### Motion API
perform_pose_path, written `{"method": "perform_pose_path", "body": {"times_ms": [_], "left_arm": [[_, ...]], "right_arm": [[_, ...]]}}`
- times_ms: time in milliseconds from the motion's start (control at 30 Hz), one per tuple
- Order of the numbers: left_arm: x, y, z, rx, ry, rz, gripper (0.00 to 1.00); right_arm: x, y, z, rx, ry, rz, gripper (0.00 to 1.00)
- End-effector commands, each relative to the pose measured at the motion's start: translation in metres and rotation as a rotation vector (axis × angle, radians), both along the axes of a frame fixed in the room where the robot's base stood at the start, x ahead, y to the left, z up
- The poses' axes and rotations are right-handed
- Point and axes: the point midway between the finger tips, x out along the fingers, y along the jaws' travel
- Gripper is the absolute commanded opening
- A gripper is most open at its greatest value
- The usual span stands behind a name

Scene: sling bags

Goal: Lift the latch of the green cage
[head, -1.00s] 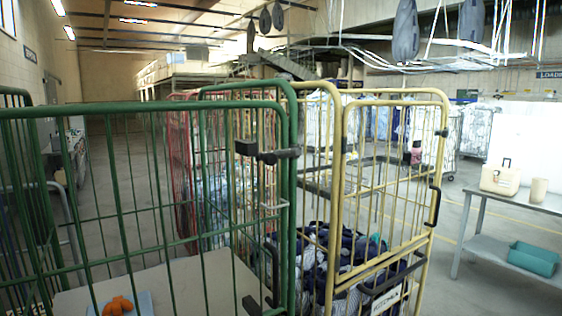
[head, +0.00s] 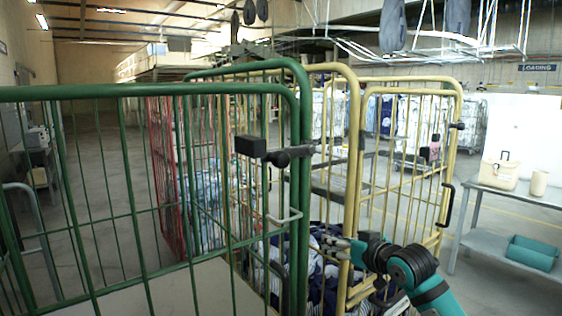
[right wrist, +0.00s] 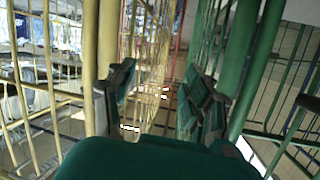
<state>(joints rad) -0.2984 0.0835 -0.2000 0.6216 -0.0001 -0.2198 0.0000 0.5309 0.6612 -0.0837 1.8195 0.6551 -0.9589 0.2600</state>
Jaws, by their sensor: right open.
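The green cage (head: 160,91) stands at the front left. Its black latch (head: 289,155) sits at the upper right corner post, with a black block (head: 249,146) beside it. A pale bent metal handle (head: 285,217) is lower on the same side. My right gripper (head: 334,244) is open beside the cage's right post, below the latch and apart from it. In the right wrist view the gripper (right wrist: 158,98) has nothing between its fingers; a yellow post (right wrist: 90,60) is left and green posts (right wrist: 243,60) right. My left gripper is out of view.
A yellow cage (head: 452,100) with dark and white bundles stands close to the right of the green one, leaving a narrow gap. A red cage (head: 160,160) is behind. A side table (head: 520,200) with a beige case is at right.

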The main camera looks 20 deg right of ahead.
Motion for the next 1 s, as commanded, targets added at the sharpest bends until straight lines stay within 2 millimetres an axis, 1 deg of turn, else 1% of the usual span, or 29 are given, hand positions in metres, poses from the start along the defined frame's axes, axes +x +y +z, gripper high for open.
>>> {"method": "perform_pose_path", "body": {"times_ms": [33,67,100,167,200,267,300,400,433,500,600,667,767,1000], "left_arm": [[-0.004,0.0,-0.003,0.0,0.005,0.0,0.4],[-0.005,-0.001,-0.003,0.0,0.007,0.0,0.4],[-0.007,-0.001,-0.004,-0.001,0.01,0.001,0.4],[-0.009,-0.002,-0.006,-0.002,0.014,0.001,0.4],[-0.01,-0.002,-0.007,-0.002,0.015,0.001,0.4],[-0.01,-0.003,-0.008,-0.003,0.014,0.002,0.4],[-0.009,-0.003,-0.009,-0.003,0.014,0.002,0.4],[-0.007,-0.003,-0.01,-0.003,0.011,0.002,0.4],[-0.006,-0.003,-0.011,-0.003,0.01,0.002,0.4],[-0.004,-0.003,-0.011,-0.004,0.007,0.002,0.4],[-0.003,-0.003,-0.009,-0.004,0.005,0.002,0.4],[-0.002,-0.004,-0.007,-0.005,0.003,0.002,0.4],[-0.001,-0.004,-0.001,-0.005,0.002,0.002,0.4],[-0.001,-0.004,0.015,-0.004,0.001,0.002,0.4]], "right_arm": [[-0.016,0.01,0.057,-0.022,-0.075,0.037,0.52],[-0.028,0.018,0.084,-0.032,-0.11,0.059,0.52],[-0.046,0.028,0.119,-0.052,-0.153,0.089,0.52],[-0.078,0.045,0.162,-0.092,-0.213,0.133,0.52],[-0.101,0.057,0.186,-0.122,-0.249,0.16,0.52],[-0.136,0.073,0.213,-0.177,-0.296,0.195,0.52],[-0.158,0.082,0.225,-0.214,-0.322,0.214,0.52],[-0.2,0.1,0.24,-0.292,-0.362,0.244,0.52],[-0.209,0.103,0.241,-0.312,-0.369,0.25,0.52],[-0.223,0.109,0.243,-0.345,-0.381,0.257,0.52],[-0.229,0.114,0.244,-0.363,-0.386,0.263,0.52],[-0.226,0.116,0.245,-0.364,-0.387,0.264,0.52],[-0.212,0.121,0.246,-0.36,-0.384,0.267,0.52],[-0.163,0.139,0.247,-0.359,-0.384,0.266,0.52]]}}
